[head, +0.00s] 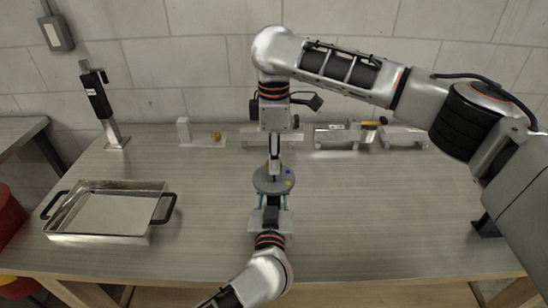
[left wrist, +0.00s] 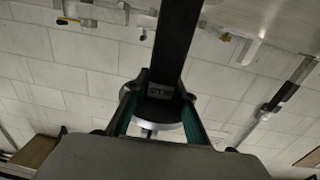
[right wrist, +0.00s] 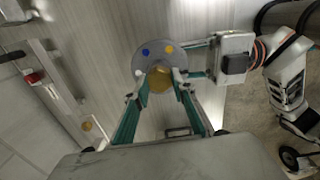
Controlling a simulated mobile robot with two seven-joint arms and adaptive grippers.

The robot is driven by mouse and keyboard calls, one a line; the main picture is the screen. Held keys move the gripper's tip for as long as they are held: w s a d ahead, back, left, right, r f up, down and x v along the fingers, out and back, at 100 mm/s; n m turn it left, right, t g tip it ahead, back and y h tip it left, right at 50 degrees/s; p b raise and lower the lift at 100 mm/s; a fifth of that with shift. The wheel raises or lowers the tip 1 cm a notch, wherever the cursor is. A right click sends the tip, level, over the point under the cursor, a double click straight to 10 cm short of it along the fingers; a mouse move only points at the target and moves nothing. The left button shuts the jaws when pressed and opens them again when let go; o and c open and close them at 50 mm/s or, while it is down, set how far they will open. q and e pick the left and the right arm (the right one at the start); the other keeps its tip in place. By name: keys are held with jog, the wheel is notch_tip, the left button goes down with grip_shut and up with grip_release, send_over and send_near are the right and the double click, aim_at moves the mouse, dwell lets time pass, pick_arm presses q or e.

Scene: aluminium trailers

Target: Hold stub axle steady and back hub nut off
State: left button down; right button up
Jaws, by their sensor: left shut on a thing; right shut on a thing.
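The disc has blue and yellow marks and faces up in the right wrist view (right wrist: 150,58). My left gripper (head: 272,201) comes from the front and is shut on the bar just below the disc. A pale label shows between its fingers in the left wrist view. My right gripper (head: 274,165) points down over the disc. Its fingertips are shut around the brass hub nut (right wrist: 160,79) at the disc's middle. The fingers hide the nut in the head view.
A metal tray (head: 98,237) with black handles stands at the left. A black-topped post (head: 97,95) is behind it. A pale plate with a gold round piece (head: 216,136) lies at the back. Metal holders (head: 338,138) stand at the back right. The right half of the table is mostly clear.

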jog(key=shift+m, duration=0.6)
jog(key=shift+o, duration=0.2)
jog(key=o, duration=1.1)
notch_tip(320, 180, up, 12)
jog(key=shift+r, duration=0.1)
